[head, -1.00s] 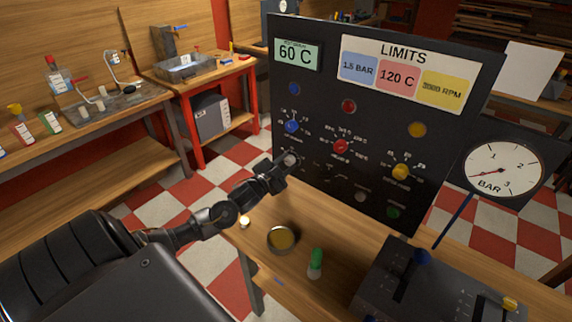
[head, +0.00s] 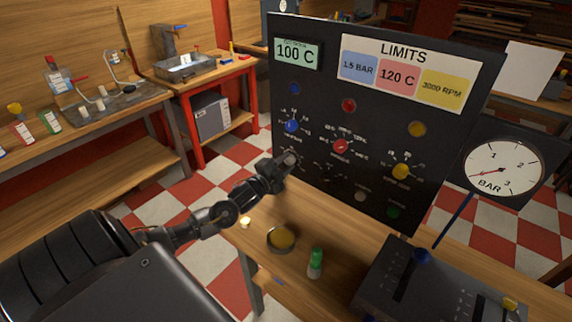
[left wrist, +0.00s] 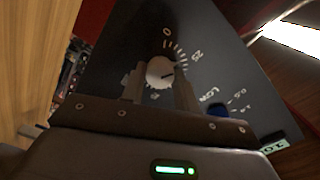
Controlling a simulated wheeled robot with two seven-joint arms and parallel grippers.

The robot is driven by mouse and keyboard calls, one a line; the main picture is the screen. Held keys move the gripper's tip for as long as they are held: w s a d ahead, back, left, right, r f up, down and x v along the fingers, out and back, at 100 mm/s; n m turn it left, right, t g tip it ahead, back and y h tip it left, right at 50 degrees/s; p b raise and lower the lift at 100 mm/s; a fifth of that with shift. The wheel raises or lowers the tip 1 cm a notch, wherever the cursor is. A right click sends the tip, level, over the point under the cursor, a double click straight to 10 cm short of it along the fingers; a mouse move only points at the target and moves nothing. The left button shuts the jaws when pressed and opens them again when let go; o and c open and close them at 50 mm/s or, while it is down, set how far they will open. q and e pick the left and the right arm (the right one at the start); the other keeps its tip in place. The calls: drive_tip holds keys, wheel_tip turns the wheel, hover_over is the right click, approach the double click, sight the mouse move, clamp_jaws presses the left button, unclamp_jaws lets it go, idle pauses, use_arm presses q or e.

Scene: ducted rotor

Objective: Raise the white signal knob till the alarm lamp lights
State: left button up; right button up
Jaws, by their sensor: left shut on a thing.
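The white signal knob (left wrist: 160,70) sits on the black panel (left wrist: 115,65), with scale marks around it in the left wrist view. My left gripper (left wrist: 159,88) is shut on the knob, one finger on each side. In the head view my left gripper (head: 284,168) reaches the panel's lower left, and the pale knob (head: 291,158) shows partly behind it. The display (head: 296,54) reads 100 C. Blue (head: 294,88), red (head: 349,105) and yellow (head: 417,129) round lamps on the panel look dull. I cannot tell which is the alarm lamp. My right gripper is not in view.
Blue (head: 291,126), red (head: 341,146) and yellow (head: 401,171) knobs are near my gripper. On the bench below stand a round dish (head: 271,247), a green-capped bottle (head: 315,263) and a lever box (head: 375,295). A BAR gauge (head: 503,168) is at the right.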

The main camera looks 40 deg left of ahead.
use_arm(q)
drive_tip(key=o, duration=1)
drive_tip(key=shift+c, duration=0.2)
drive_tip(key=s+b, duration=0.2)
drive_tip(key=s, duration=0.8)
drive_tip(key=shift+s+d, duration=0.15)
drive_tip(key=shift+s, duration=0.25)
